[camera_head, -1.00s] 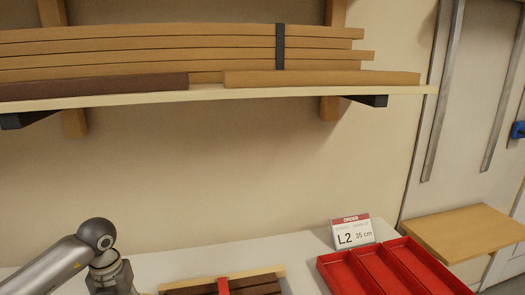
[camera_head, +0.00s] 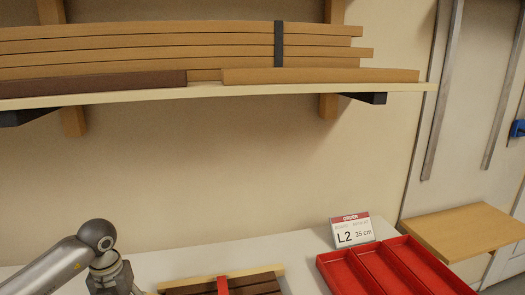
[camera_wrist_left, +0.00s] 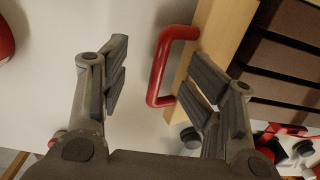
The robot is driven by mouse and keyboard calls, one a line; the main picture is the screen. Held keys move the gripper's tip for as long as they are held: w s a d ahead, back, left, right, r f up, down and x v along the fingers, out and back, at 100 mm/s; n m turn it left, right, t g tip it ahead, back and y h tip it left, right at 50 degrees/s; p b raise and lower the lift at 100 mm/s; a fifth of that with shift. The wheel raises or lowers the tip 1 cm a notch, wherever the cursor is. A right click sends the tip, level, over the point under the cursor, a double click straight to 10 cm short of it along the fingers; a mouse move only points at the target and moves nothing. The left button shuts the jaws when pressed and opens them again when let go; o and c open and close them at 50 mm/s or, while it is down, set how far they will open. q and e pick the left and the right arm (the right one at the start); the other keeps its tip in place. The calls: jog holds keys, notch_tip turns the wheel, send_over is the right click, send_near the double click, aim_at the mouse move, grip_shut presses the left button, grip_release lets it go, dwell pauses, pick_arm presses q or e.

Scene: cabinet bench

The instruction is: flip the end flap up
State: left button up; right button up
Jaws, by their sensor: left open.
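A light wooden board (camera_head: 468,232) lies flat at the right, beyond the red trays; it looks like the end flap, though its hinge cannot be made out. My left gripper (camera_wrist_left: 160,82) is open and empty in the left wrist view. A red handle (camera_wrist_left: 158,72) on a light wooden end piece (camera_wrist_left: 222,35) shows between its fingers, nearer the right one; contact cannot be told. In the head view only my left forearm and wrist show at the lower left, far from the board. My right gripper is out of view.
Red trays (camera_head: 336,268) stand at the bench's right end, with an order card (camera_head: 352,231) behind them. A shelf (camera_head: 230,91) with long wooden strips hangs above. The white bench top (camera_head: 210,258) is clear behind the strips.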

pick_arm(q)
jog(key=shift+o, duration=0.3)
jog(key=shift+s+a+f, duration=0.1)
jog(key=shift+s+f, duration=0.1)
jog(key=shift+f, duration=0.05)
jog(key=shift+d+r+p, duration=0.2)
jog(key=shift+r+p, duration=0.1)
jog(key=shift+p, duration=0.05)
jog(key=shift+c, duration=1.2)
jog(key=shift+w+d+r, duration=0.15)
jog(key=shift+d+r, duration=0.05)
jog(key=shift+r, duration=0.1)
jog(key=c, duration=0.5)
jog(key=o, duration=0.4)
jog(key=shift+o, duration=0.2)
jog(key=shift+w+r+p, duration=0.15)
jog(key=shift+r+p, duration=0.3)
notch_tip(320, 180, up, 8)
jog(key=p, duration=0.5)
